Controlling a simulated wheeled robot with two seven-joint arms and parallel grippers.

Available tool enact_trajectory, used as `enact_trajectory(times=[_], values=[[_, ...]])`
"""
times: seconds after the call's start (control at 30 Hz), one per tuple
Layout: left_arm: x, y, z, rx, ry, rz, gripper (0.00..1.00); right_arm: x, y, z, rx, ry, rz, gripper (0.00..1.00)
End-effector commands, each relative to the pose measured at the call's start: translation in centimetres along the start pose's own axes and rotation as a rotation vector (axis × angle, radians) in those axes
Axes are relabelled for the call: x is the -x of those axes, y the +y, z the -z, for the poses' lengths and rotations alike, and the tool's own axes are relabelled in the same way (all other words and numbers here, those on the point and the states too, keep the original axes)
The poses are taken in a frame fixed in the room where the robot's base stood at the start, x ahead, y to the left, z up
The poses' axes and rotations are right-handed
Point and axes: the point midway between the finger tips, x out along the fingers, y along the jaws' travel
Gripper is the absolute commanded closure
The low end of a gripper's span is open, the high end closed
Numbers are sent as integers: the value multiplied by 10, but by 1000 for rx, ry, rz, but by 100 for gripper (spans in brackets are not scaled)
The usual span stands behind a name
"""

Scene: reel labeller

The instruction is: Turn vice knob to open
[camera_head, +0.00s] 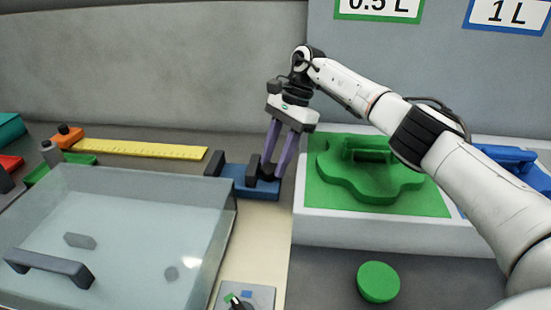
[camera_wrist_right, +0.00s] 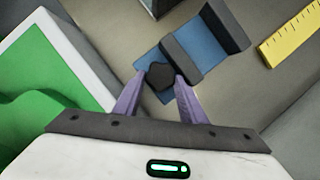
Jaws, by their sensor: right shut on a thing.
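The vice has a blue base (camera_head: 232,172) with dark jaws and stands at the middle of the bench, left of the white tray. Its dark knob (camera_wrist_right: 160,76) is at the near end of the vice in the right wrist view. A dark jaw block (camera_wrist_right: 183,59) and a far jaw (camera_wrist_right: 226,27) stand apart on the blue base. My right gripper (camera_head: 274,175) points down at the vice with its purple fingers around the knob. It also shows in the right wrist view (camera_wrist_right: 158,82), shut on the knob. My left gripper is not in view.
A white tray with a green insert (camera_head: 435,202) stands close on the right. A clear lidded box (camera_head: 120,225) with a dark handle is at the left. A yellow ruler (camera_head: 140,150) lies behind it. A green button (camera_head: 378,282) and a small switch panel (camera_head: 245,296) are in front.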

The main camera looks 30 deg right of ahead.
Motion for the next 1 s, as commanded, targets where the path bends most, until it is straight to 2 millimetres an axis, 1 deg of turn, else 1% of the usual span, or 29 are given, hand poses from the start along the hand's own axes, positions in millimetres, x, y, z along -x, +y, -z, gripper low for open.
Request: enact_trajectory(times=[0.03, 0.67, 0.7, 0.77, 0.8, 1.0], values=[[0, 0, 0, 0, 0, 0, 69, -4, 1, -7, 14, -10, -9, 85], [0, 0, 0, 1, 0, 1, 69, -5, 2, -6, 14, -10, -13, 85], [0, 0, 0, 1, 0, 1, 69, -5, 1, -6, 14, -10, -13, 56], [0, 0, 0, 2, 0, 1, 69, -5, 1, -6, 14, -10, -12, 46], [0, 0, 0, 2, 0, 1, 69, -5, 1, -6, 13, -10, -11, 44], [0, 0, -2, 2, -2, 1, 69, -4, 0, -4, 9, -7, -7, 44]])
